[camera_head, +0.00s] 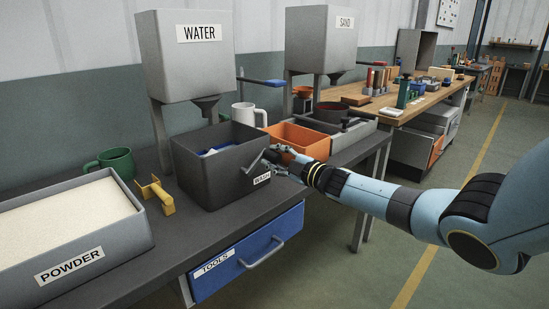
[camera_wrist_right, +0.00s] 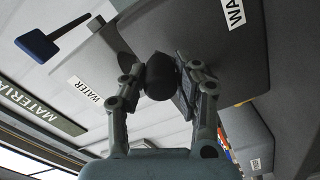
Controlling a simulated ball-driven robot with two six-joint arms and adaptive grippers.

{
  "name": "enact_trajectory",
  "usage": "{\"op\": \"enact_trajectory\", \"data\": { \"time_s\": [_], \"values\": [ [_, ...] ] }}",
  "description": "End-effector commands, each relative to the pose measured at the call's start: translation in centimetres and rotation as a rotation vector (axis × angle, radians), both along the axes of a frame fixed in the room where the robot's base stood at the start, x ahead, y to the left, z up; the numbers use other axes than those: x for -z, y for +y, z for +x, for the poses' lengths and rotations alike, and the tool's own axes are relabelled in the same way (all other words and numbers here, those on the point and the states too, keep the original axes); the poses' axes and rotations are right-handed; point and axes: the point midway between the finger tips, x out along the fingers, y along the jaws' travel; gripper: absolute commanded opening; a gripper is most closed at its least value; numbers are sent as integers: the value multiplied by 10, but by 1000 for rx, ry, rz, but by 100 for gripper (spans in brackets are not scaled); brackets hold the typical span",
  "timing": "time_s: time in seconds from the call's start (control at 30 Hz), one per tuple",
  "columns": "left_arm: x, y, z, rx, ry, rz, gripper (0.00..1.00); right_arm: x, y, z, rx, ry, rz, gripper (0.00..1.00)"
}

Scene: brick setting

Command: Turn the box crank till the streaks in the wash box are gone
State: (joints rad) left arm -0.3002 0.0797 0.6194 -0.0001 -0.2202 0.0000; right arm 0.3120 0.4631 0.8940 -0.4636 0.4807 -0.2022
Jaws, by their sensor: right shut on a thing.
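The wash box (camera_head: 203,183) is a dark grey open box on the bench, with a WASH label on its front. A bluish-white patch (camera_head: 212,152) shows inside it; whether there are streaks I cannot tell. The box crank (camera_head: 256,161) sticks out at the box's right front. My right gripper (camera_head: 275,153) is at the crank, beside the box. In the right wrist view my right gripper (camera_wrist_right: 165,77) is shut on the dark round crank knob (camera_wrist_right: 158,76), with the box wall (camera_wrist_right: 215,50) beyond it. My left gripper is not in view.
A WATER hopper (camera_head: 185,65) with a blue lever (camera_head: 262,82) stands behind the box. An orange bin (camera_head: 300,138) is right of it. A yellow bracket (camera_head: 156,193), green mug (camera_head: 117,162) and POWDER tray (camera_head: 100,250) are left. A blue TOOLS drawer (camera_head: 235,275) is below.

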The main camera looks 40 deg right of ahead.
Motion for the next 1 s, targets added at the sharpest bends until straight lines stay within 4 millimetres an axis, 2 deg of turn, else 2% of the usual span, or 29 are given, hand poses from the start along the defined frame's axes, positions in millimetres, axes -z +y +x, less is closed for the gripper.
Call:
{"op": "enact_trajectory", "data": {
  "time_s": [0.37,0.4,0.57,0.87,1.0],
  "values": [
    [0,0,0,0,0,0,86,1,0,0,0,1,5,0],
    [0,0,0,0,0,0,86,1,0,0,0,1,5,31],
    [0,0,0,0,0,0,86,1,0,0,0,1,4,52],
    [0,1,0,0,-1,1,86,1,0,-2,0,1,4,53],
    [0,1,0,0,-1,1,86,2,-2,-15,1,3,1,53]
  ]
}}
